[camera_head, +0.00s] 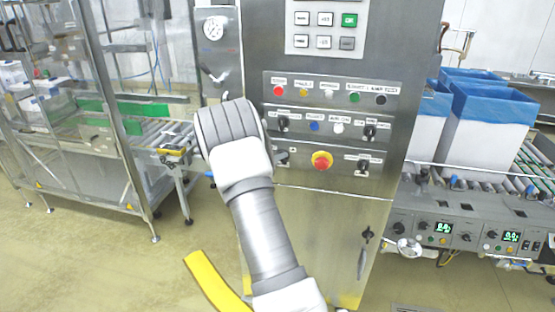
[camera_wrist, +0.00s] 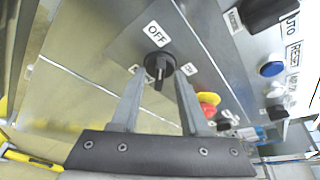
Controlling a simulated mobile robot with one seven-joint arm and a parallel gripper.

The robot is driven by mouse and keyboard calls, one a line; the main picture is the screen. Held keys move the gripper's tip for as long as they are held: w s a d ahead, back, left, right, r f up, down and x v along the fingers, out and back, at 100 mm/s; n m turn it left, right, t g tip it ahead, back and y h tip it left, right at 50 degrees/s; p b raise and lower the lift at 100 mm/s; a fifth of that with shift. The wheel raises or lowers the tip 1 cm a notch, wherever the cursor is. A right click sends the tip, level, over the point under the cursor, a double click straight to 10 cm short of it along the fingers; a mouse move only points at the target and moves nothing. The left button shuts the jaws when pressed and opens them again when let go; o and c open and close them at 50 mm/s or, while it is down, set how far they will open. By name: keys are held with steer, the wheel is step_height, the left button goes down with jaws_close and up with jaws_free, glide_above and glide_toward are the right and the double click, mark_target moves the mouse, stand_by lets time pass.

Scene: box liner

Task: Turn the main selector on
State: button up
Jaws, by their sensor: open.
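The main selector, a round black knob with a raised grip bar (camera_wrist: 161,61), shows in the wrist view beside an OFF label (camera_wrist: 157,33) and a smaller ON label (camera_wrist: 189,69). The bar runs roughly up and down in that view; which label it counts as set to is not clear. My gripper (camera_wrist: 160,80) is open, with one finger on each side of the knob. I cannot tell whether the fingers touch it. In the head view a black knob (camera_head: 281,157) is partly covered by my wrist, and my fingertips are hidden.
A red emergency button with a yellow collar (camera_head: 322,160) sits right of the covered knob. Other selectors (camera_head: 369,131) and coloured buttons (camera_head: 278,90) fill the steel cabinet's front. A conveyor with blue-lined boxes (camera_head: 490,115) stands right; a glazed frame machine (camera_head: 100,110) stands left.

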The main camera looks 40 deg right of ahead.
steer(key=shift+d, duration=0.1)
jaws_close()
